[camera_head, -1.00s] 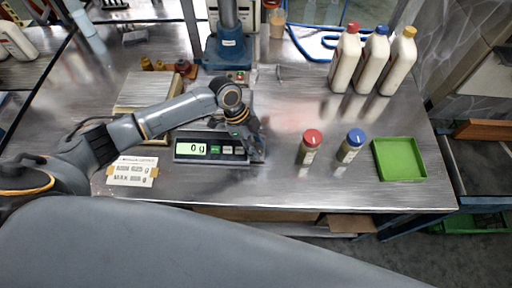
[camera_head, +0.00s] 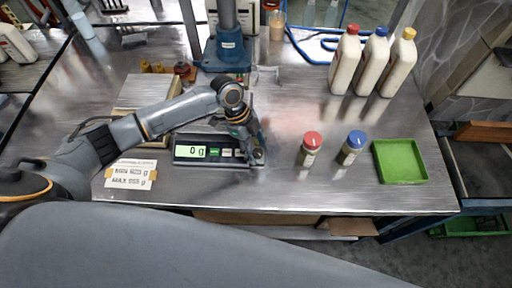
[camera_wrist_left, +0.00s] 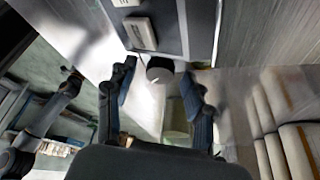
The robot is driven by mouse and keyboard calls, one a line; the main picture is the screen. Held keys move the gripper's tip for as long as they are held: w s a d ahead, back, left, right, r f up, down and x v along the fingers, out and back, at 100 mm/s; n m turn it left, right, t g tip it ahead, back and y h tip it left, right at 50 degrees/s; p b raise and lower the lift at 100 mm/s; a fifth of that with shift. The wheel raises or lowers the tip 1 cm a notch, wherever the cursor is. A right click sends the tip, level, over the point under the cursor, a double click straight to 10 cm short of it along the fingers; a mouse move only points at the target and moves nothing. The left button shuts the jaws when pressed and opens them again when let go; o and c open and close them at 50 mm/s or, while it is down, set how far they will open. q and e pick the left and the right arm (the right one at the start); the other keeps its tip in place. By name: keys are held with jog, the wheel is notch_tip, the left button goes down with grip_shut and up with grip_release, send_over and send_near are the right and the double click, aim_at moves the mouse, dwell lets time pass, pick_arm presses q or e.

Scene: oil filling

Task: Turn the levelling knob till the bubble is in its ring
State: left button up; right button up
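A dark scale (camera_head: 185,151) with a lit display reading 0 g sits near the table's front edge. My left gripper (camera_head: 257,157) points down at the scale's front right corner. In the left wrist view, a round dark knob (camera_wrist_left: 160,68) with a light mark lies at the scale's edge. The left gripper (camera_wrist_left: 161,88) is open there, one finger on either side of the knob, with gaps visible. I cannot tell how far down the fingers reach along it. The bubble and its ring cannot be made out. My right gripper is not in view.
A red-capped jar (camera_head: 310,148) and a blue-capped jar (camera_head: 351,147) stand right of the scale, before a green tray (camera_head: 400,161). White bottles (camera_head: 345,62) stand at the back right. A label card (camera_head: 131,174) lies left of the scale. The table between is clear.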

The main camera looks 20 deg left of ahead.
pick_arm(q)
jog(key=v, duration=1.2)
